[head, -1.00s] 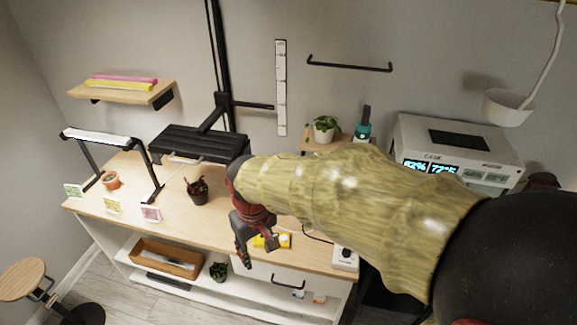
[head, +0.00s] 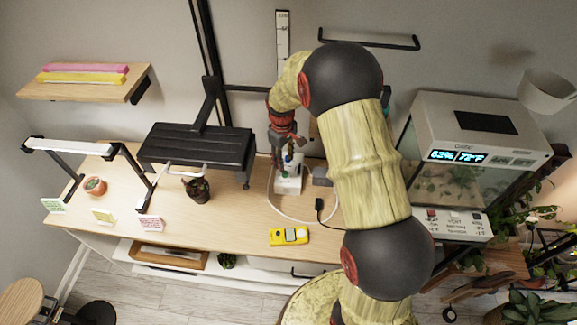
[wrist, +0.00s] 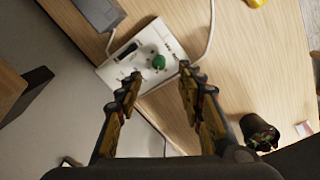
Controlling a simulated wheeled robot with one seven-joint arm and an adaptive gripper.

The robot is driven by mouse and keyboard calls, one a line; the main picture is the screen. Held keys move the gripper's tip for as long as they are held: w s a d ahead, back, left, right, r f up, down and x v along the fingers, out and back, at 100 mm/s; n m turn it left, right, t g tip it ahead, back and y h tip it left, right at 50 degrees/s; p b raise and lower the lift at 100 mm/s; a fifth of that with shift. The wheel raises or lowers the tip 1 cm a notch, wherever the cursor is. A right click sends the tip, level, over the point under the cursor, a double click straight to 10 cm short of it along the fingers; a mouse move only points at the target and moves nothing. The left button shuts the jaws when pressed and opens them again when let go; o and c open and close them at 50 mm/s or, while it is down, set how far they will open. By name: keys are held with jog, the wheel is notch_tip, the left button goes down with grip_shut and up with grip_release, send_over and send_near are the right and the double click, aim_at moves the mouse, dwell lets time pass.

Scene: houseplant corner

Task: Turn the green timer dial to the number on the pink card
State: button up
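The green timer dial (wrist: 158,62) sits on a white timer box (wrist: 122,58), which also has a black slider and small printed marks too small to read. In the head view the white timer box (head: 288,186) stands toward the back of the bench, and its dial is mostly hidden by my gripper. My gripper (wrist: 160,72) is open and empty, with its fingertips just short of the dial in the wrist view. In the head view my gripper (head: 287,150) hangs over the box. The pink card (head: 150,223) stands at the bench's front left; its number is not legible.
A yellow device (head: 290,236) lies near the bench's front edge. A dark pot (head: 197,189) stands left of the timer box, under a black shelf (head: 197,148). A white cable loops around the box. A grey block (head: 322,176) is close on its right.

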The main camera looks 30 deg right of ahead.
aim_at(286, 173)
jog(key=shift+w+d+f+b, duration=0.15)
jog(key=shift+f+b, duration=0.1)
jog(key=shift+f, duration=1.75)
jog(key=shift+w+d+f+b, duration=0.1)
jog(key=shift+w+f+b, duration=0.1)
jog(key=shift+f, duration=1.75)
jog(key=shift+s, duration=0.1)
jog(key=c, duration=0.3)
grip_shut()
